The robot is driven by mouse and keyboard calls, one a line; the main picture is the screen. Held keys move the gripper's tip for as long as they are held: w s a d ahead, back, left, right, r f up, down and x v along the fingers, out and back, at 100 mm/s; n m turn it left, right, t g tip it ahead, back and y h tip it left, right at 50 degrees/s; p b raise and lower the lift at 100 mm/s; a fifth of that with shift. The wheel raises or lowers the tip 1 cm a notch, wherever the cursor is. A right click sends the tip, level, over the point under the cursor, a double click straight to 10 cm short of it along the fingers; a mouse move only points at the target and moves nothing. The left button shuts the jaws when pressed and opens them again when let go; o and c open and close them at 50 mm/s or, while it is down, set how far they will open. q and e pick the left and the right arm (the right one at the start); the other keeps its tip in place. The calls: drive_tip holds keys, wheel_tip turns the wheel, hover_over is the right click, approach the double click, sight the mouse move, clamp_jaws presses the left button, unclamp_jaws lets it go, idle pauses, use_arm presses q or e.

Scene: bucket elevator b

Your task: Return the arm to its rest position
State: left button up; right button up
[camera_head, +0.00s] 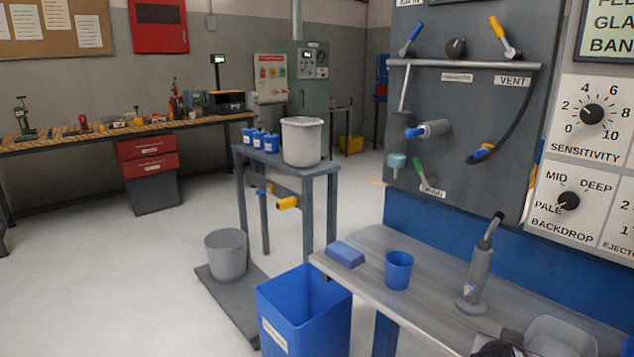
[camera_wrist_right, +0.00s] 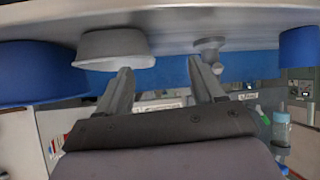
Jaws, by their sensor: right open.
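My right gripper (camera_wrist_right: 162,82) shows in the right wrist view with its two dark fingers apart and nothing between them. That view looks turned over, with the bench surface (camera_wrist_right: 200,14) along the top. The fingertips lie near a grey dish (camera_wrist_right: 115,46) and a small grey stand (camera_wrist_right: 208,48) in the picture; whether they touch anything I cannot tell. In the head view a dark rounded part at the bottom edge, beside the grey dish (camera_head: 562,337), may be part of my right arm. My left gripper is not in view.
The grey bench (camera_head: 440,300) holds a blue block (camera_head: 345,253), a blue cup (camera_head: 399,270) and a grey stand (camera_head: 474,286). A blue bin (camera_head: 300,310) stands left of it. A control panel (camera_head: 465,120) rises behind. Open floor lies left.

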drive_tip(key=s+a+f+n+g+y, duration=0.2)
drive_tip(key=s+a+f+n+y, duration=0.15)
drive_tip(key=s, duration=0.55)
drive_tip(key=s+a+f+n+g+y, duration=0.1)
drive_tip(key=s+a+f+n+y, duration=0.2)
drive_tip(key=s, duration=0.6)
drive_tip(key=s+a+f+n+g+y, duration=0.1)
drive_tip(key=s+a+f+n+g, duration=0.3)
drive_tip(key=s, duration=0.6)
use_arm(q)
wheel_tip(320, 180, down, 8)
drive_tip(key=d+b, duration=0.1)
drive_tip(key=b, duration=0.9)
use_arm(e)
drive_tip(key=w+a+f+t+y, duration=0.1)
drive_tip(key=w+f+t, duration=0.3)
drive_tip(key=f, duration=0.5)
drive_tip(key=w+a+f+t+y, duration=0.15)
drive_tip(key=w+f+t, duration=0.25)
drive_tip(key=f, duration=0.4)
use_arm(q)
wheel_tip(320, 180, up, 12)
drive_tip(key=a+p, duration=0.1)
drive_tip(key=p, duration=1.2)
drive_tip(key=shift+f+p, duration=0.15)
drive_tip(key=shift+p, duration=0.2)
use_arm(e)
wheel_tip(320, 180, up, 11)
drive_tip(key=d+t, duration=0.1)
drive_tip(key=shift+s, duration=0.15)
